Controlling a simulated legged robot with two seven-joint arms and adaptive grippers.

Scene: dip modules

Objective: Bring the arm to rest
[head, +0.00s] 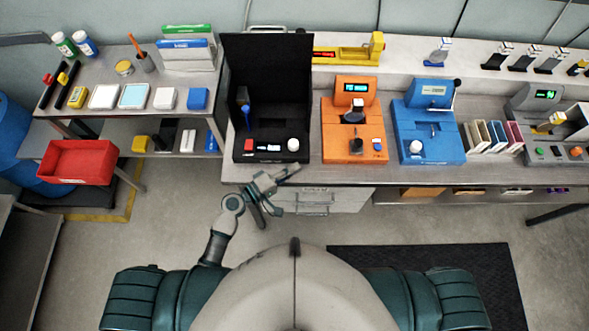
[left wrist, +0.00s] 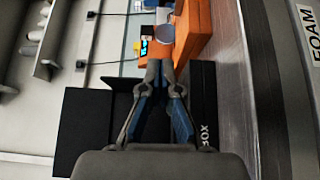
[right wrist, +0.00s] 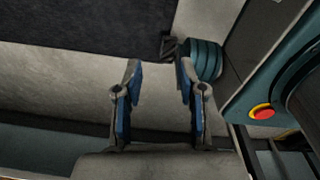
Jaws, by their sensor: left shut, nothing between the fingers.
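My left gripper (head: 287,174) is just in front of the bench edge, near the open black box (head: 272,152). In the left wrist view its fingertips (left wrist: 160,68) meet with nothing between them. Beyond them there are the black box (left wrist: 203,105) and the orange module (left wrist: 195,30). My right gripper (right wrist: 158,70) shows only in the right wrist view. Its fingers are apart and empty, over the floor. My right arm is hidden in the head view.
The bench also bears an orange device (head: 352,135) and a blue device (head: 428,132). A drawer unit (head: 318,200) is below the bench edge, close to my left gripper. The floor (head: 180,190) between is clear.

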